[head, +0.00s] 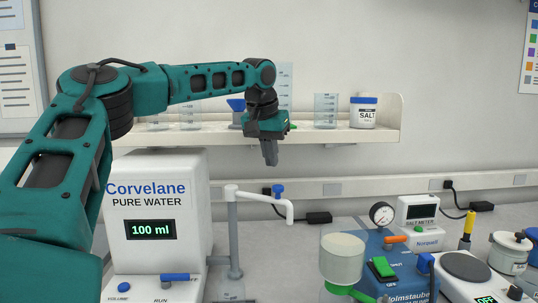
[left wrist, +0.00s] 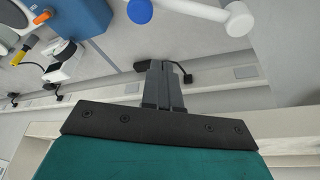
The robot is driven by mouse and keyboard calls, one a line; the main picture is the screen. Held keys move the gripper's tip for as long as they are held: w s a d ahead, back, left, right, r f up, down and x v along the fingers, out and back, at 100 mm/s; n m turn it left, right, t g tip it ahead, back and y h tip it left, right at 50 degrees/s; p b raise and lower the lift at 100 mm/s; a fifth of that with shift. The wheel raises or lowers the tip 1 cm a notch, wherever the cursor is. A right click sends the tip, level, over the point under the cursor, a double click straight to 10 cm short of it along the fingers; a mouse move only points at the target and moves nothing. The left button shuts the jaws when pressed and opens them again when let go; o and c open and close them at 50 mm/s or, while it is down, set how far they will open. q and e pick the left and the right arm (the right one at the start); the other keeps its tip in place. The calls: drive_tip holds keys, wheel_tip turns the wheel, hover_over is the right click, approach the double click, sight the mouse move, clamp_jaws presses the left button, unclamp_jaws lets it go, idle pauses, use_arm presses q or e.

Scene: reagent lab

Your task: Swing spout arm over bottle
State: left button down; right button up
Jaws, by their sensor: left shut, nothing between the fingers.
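The white spout arm (head: 255,197) reaches right from a grey post beside the Corvelane pure water machine (head: 155,220). It has a blue knob (head: 278,189) and a bent-down white outlet at its right end. My left gripper (head: 269,160) points down above the spout arm, apart from it; its fingers are shut and empty. In the left wrist view, the shut fingers (left wrist: 163,84) show below the white spout arm (left wrist: 195,8) and a blue knob at the top edge. I cannot make out a bottle under the spout. My right gripper is out of view.
A blue pump unit (head: 385,250) with a gauge and a pale cup (head: 343,258) stand right of the spout. A shelf (head: 350,134) with beakers and a salt jar (head: 363,112) is behind my gripper. Black power adapters lie along the wall.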

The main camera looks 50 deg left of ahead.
use_arm(q)
wheel_tip(320, 180, down, 7)
drive_tip(key=s, duration=0.1)
drive_tip(key=shift+s+d, duration=0.25)
idle(0.5)
